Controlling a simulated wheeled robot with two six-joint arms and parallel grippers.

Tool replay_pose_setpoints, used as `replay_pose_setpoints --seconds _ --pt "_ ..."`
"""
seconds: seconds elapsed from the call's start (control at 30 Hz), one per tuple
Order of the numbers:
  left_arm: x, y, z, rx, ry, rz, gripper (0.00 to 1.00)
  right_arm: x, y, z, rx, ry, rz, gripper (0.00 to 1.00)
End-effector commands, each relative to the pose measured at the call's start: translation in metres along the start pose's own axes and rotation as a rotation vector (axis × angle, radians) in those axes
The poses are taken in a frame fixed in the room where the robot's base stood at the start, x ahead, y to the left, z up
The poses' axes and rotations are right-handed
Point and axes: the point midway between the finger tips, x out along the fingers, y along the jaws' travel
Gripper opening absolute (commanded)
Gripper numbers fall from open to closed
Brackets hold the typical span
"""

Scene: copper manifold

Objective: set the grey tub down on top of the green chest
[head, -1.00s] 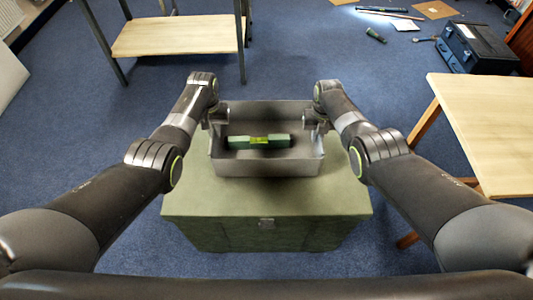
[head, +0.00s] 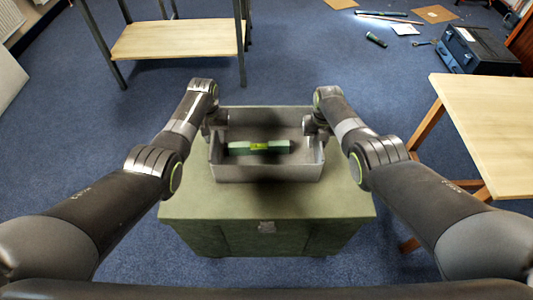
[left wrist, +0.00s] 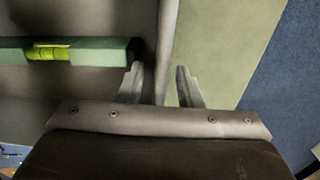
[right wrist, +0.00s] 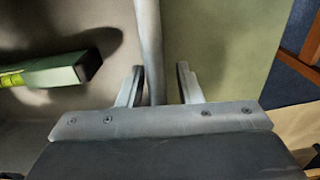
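The grey tub (head: 264,173) sits on the green chest (head: 266,205), towards the far part of its lid, and looks level. A green spirit level (head: 259,147) with a yellow vial lies inside it. My left gripper (head: 213,126) is at the tub's left wall. In the left wrist view the open fingers (left wrist: 158,88) straddle that wall, with gaps beside it. My right gripper (head: 314,130) is at the right wall. In the right wrist view its open fingers (right wrist: 156,88) also straddle the wall, the inner one close to it. The underside of the tub is hidden.
A wooden table (head: 490,130) stands close on the right. A shelf unit (head: 180,38) stands at the back left. A dark toolbox (head: 478,50) and a torch (head: 376,39) lie on the blue floor at the back right. The near part of the lid is clear.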

Motion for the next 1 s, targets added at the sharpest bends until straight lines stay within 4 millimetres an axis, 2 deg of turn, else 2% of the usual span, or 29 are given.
replay_pose_setpoints --seconds 0.17,0.33,0.47,0.8,1.0 --pt "-0.003 0.000 0.000 0.000 0.001 0.000 0.32 0.000 0.000 0.000 0.000 0.000 0.000 0.32" --pt "-0.017 0.000 -0.001 0.000 0.004 0.001 0.32 0.000 0.000 0.000 0.000 0.000 0.000 0.32" --pt "-0.036 0.000 -0.001 0.000 0.005 0.000 0.32 0.000 0.000 0.000 0.000 0.000 0.000 0.32" --pt "-0.101 0.000 -0.001 0.000 0.003 0.000 0.32 0.000 0.000 0.000 0.000 0.000 0.000 0.32" --pt "-0.118 0.000 0.000 -0.001 0.001 0.000 0.32 0.000 0.000 0.000 0.000 0.000 0.000 0.32"
